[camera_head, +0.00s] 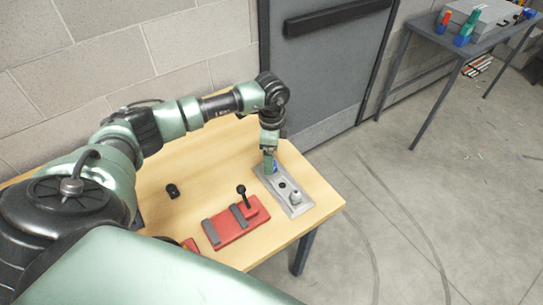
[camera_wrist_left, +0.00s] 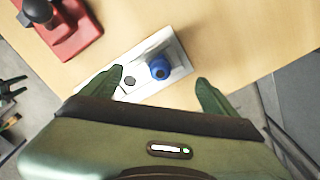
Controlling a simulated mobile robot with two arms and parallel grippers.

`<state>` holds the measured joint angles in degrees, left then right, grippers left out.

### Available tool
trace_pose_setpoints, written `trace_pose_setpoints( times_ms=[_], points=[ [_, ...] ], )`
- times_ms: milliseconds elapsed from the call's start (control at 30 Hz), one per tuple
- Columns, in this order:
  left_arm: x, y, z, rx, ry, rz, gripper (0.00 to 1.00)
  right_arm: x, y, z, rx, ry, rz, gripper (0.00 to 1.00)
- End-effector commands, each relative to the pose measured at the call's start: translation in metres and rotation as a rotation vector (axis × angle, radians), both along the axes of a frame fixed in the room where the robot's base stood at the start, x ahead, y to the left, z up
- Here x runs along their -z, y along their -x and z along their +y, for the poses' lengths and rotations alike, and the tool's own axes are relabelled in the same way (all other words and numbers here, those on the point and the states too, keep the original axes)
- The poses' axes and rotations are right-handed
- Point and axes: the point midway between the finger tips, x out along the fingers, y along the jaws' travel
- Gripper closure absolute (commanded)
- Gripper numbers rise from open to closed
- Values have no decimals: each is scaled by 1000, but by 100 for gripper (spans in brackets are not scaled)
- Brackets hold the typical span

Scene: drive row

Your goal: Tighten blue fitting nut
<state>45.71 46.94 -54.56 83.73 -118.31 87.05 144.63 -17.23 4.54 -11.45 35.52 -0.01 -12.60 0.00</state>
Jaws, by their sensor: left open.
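The blue fitting nut (camera_wrist_left: 158,69) stands on a light grey plate (camera_wrist_left: 178,50) in the left wrist view, beside a dark round hole. My left gripper (camera_wrist_left: 159,82) is open, with one green finger on each side of the nut and a gap to each. In the head view my left gripper (camera_head: 269,162) points down over the far end of the plate (camera_head: 302,208). Only a bit of the blue nut (camera_head: 275,169) shows there, partly hidden by the fingers. I cannot tell the fingertips' height over the plate. My right gripper is not in view.
A red fixture (camera_head: 233,232) with grey bars and a black knobbed lever (camera_head: 242,193) lies left of the plate on the wooden table (camera_head: 205,160). A small black part (camera_head: 172,190) lies farther left. A grey side table (camera_head: 470,40) stands far right, with open floor between.

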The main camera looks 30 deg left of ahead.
Motion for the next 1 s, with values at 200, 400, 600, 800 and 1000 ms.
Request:
trace_pose_setpoints(
  times_ms=[200, 400, 600, 800, 1000],
  points=[
    [0, 0, 0, -112, 1, 0, 11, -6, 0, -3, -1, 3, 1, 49],
    [1, 0, 0, -110, 0, -1, 11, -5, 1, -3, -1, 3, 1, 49],
    [6, 0, 0, -109, 1, 0, 11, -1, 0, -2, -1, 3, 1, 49],
    [17, 0, 0, -108, 1, 0, 11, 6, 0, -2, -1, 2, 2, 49],
    [24, 0, 0, -108, 0, -1, 11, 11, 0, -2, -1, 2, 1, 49]
  ],
)
